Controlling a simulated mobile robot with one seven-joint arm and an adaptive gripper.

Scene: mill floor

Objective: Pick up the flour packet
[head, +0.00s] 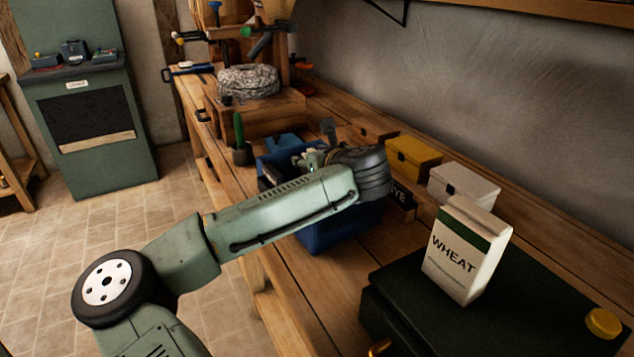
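The flour packet (466,252) is a white packet with a dark green band and the word WHEAT. It stands upright, slightly turned, on a dark green box (545,300) at the front right. My arm reaches from the lower left to the blue crate (330,232) on the bench. My gripper (312,158) is over or in that crate, to the left of and behind the packet, well apart from it. My wrist and forearm hide most of the gripper, so its fingers and anything in them cannot be made out.
Behind the packet stand a white box (463,186), a yellow box (413,159) and a dark block (402,200) marked YE. A yellow knob (603,323) sits at the green box's right. A millstone (248,81) lies farther back. A wall (500,90) bounds the bench's right.

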